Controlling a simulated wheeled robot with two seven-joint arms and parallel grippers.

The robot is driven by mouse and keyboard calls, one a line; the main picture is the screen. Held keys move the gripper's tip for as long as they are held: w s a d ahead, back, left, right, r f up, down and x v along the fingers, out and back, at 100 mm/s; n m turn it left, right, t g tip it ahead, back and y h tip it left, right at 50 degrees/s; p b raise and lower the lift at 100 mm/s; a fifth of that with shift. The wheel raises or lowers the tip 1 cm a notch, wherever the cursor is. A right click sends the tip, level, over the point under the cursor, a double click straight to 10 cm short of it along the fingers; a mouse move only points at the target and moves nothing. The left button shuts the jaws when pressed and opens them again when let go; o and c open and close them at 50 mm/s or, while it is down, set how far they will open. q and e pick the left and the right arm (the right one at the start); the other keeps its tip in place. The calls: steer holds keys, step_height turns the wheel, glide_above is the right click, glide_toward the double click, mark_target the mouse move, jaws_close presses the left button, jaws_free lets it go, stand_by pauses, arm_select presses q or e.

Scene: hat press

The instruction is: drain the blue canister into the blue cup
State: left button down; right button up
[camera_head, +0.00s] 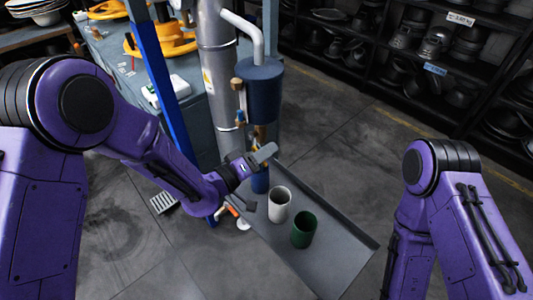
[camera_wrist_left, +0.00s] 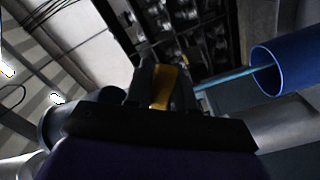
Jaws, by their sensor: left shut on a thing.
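The blue canister (camera_head: 260,92) hangs beside a grey metal column, with a bent pale pipe on top and brass fittings below. The blue cup (camera_head: 260,181) stands under it on the grey tray, partly hidden by my left gripper (camera_head: 262,155). In the left wrist view the blue cup (camera_wrist_left: 296,62) shows its open mouth, and a thin blue stream (camera_wrist_left: 225,77) runs into it. My left gripper (camera_wrist_left: 160,85) is shut on a yellow tap handle (camera_wrist_left: 160,90). The liquid level in the cup is hidden. My right gripper is out of view.
A white cup (camera_head: 279,205) and a green cup (camera_head: 304,229) stand on the tray (camera_head: 335,262) in front of the blue cup. A blue post (camera_head: 157,70) rises left of the column. Shelves of dark metal forms (camera_head: 430,45) stand at the back right.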

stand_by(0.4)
arm_select(q)
steer(key=c, duration=1)
jaws_free()
steer(key=shift+c, duration=0.2)
steer(key=b+v, duration=0.2)
steer(key=v, duration=0.8)
steer(key=shift+s+a, duration=0.2)
